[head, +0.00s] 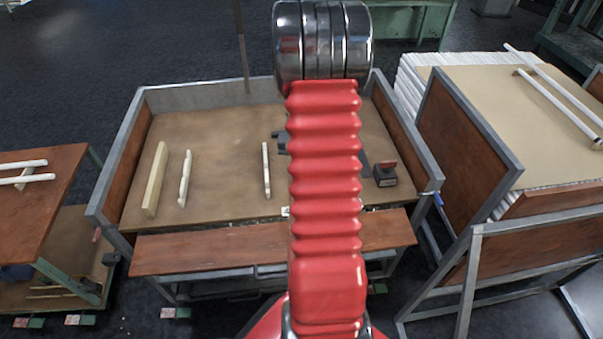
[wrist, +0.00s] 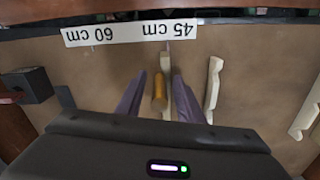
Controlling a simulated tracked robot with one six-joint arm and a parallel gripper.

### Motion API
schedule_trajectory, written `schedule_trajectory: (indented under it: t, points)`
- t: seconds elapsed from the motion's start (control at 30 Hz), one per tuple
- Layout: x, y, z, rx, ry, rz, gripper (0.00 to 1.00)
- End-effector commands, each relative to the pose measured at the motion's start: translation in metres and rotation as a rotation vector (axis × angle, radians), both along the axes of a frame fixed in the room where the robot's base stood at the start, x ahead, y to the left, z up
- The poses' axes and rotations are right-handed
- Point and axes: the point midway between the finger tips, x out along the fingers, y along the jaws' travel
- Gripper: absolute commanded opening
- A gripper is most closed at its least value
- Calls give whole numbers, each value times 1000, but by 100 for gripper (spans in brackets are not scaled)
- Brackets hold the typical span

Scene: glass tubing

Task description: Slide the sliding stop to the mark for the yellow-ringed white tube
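In the wrist view, an upright cream piece with an orange-yellow grip (wrist: 160,90), apparently the sliding stop, lies between my fingers. My gripper (wrist: 158,76) is open around it, with narrow gaps beside the grip; contact cannot be told. A white scale strip (wrist: 130,32) reads 60 cm and 45 cm upside down. A thin purplish line (wrist: 168,46) shows below the 45 cm label; whether it is a mark or a pointer is unclear. No yellow-ringed white tube can be made out. My red arm hides the stop in the head view.
A dark box with a red top (head: 386,174) stands at right. White tubes lie on the left table (head: 25,163) and right table (head: 560,97).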

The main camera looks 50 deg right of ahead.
Motion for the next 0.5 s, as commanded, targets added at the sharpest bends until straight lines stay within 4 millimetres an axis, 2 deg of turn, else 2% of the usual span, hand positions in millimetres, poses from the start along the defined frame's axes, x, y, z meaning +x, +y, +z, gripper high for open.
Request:
schedule_trajectory:
  t: [0.27, 0.5]
  points:
    - [1, -1, 22, -2, -2, 0, 34]
    - [1, -1, 63, -4, -4, 0, 34]
